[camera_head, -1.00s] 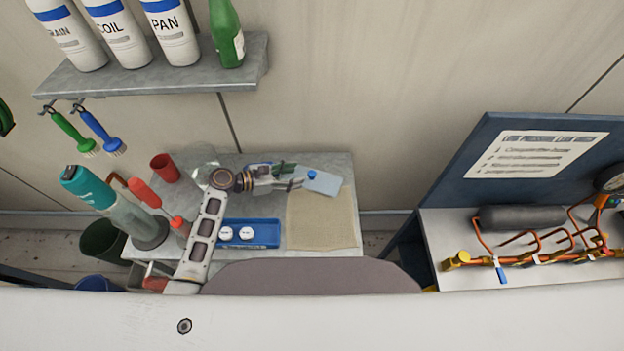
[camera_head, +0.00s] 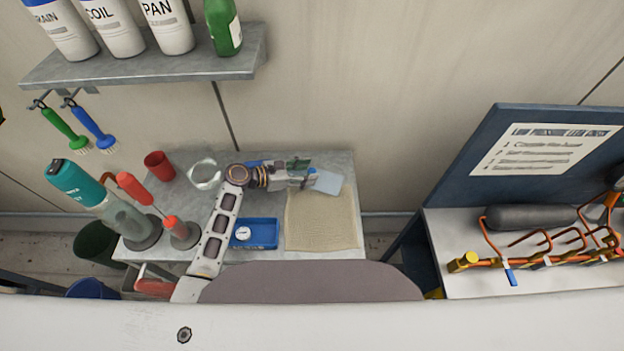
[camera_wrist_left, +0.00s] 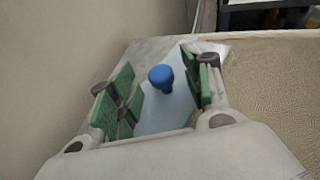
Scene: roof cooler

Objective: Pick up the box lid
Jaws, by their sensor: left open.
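The box lid (camera_head: 329,183) is a flat, pale blue-grey plate lying at the back right of the grey table, by the tan mat. Its round blue knob (camera_wrist_left: 161,75) stands up in the left wrist view. My left gripper (camera_head: 308,173) is open at the lid's left side. In the left wrist view its green-padded fingers stand on either side of the knob, with gaps between pads and knob. In the head view the gripper hides the knob. Whether the fingers touch the plate I cannot tell. My right gripper is not in view.
The tan mat (camera_head: 320,222) lies on the right of the table (camera_head: 185,255). A blue tray (camera_head: 262,236) with a white round item sits beside my left arm. A red cup (camera_head: 159,166), a clear ring (camera_head: 205,174) and a teal-topped bottle (camera_head: 95,195) stand left.

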